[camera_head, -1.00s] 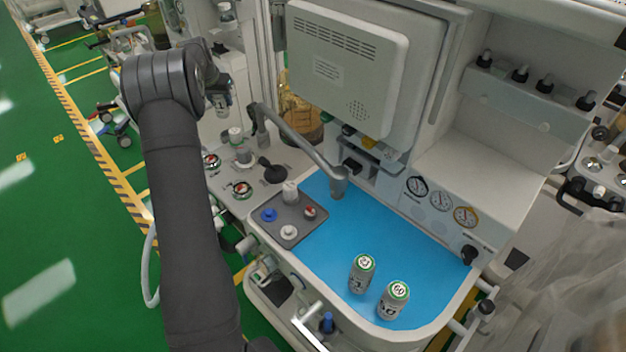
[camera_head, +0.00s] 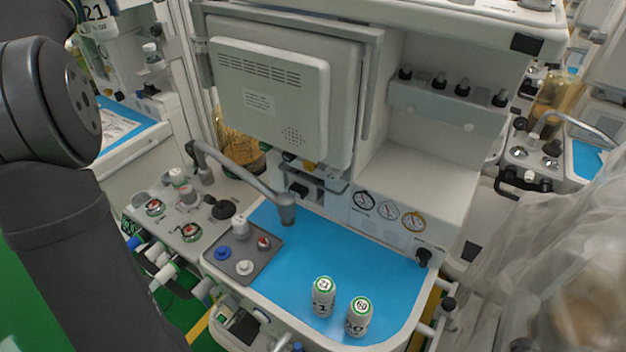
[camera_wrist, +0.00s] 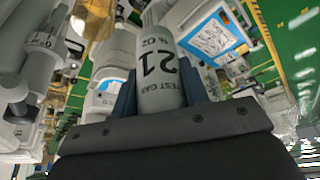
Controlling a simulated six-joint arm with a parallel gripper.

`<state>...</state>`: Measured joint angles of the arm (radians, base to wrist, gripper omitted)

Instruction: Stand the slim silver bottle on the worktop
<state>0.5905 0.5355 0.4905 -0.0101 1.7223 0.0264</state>
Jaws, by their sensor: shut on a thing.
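My gripper (camera_wrist: 158,88) is shut on the slim silver bottle (camera_wrist: 158,66), a grey cylinder with a narrower neck and a black "21". One finger is on each side of its body; its lower part is hidden by my gripper. In the head view the bottle (camera_head: 96,12) shows at the top left edge, cut off by the frame, off to the left of the worktop and apart from it. The worktop (camera_head: 325,258) is the blue surface of the cart. Its middle is bare.
Two small silver cans with green-ringed tops, one (camera_head: 323,298) beside the other (camera_head: 359,317), stand at the worktop's front right. A grey tray (camera_head: 262,262) with knobs is at its left. A grey jointed arm (camera_head: 245,178) overhangs the back left.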

